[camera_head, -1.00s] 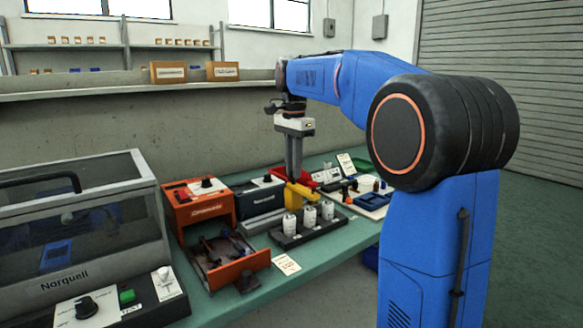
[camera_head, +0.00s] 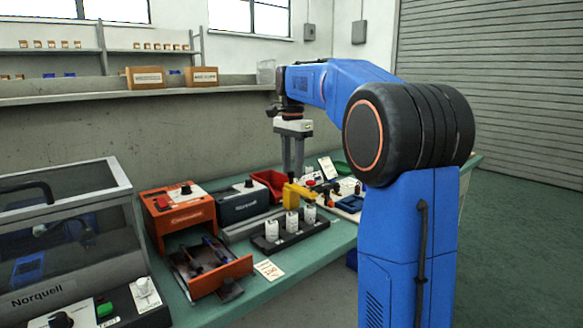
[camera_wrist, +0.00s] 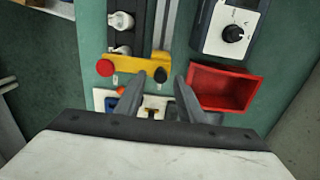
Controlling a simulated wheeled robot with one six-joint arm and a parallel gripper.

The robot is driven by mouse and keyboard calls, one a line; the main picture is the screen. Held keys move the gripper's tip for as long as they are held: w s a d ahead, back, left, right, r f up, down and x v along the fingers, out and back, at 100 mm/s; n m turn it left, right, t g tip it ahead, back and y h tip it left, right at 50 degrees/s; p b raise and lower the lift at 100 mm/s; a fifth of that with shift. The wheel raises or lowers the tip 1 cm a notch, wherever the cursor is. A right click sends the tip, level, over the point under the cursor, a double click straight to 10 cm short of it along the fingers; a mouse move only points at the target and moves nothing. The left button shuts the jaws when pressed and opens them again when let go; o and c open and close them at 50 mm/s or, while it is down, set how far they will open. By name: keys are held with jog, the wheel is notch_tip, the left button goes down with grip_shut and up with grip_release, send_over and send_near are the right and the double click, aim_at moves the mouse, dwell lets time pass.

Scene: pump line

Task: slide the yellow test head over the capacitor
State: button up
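An orange unit (camera_head: 180,215) with an open drawer is further left. Small parts and a blue tray (camera_head: 350,203) lie to the right. A shelf runs along the wall.

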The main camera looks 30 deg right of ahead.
notch_tip(320, 180, up, 17)
jog(key=shift+r, duration=0.15)
dwell(0.6)
jog(key=shift+s+a, duration=0.1)
dwell(0.4)
jog(key=s+a+f+n+t, duration=0.1)
jog(key=s+a+f+n, duration=0.35)
jog(key=s+f, duration=0.35)
jog(key=s+a+f+n+t, duration=0.2)
jog(key=s+a+f+n, duration=0.3)
jog(key=s, duration=0.5)
jog(key=s+a+f+n+t, duration=0.1)
jog(key=s+a+f+n, duration=0.1)
jog(key=s+f, duration=0.6)
jog(key=s+a+f+n, duration=0.1)
jog(key=s+f+n, duration=0.3)
jog(key=s+f, duration=0.5)
notch_tip(320, 180, down, 8)
jog(key=shift+s+a+f+t, duration=0.15)
jog(key=shift+s+a+t, duration=0.05)
jog(key=shift+a+t, duration=0.2)
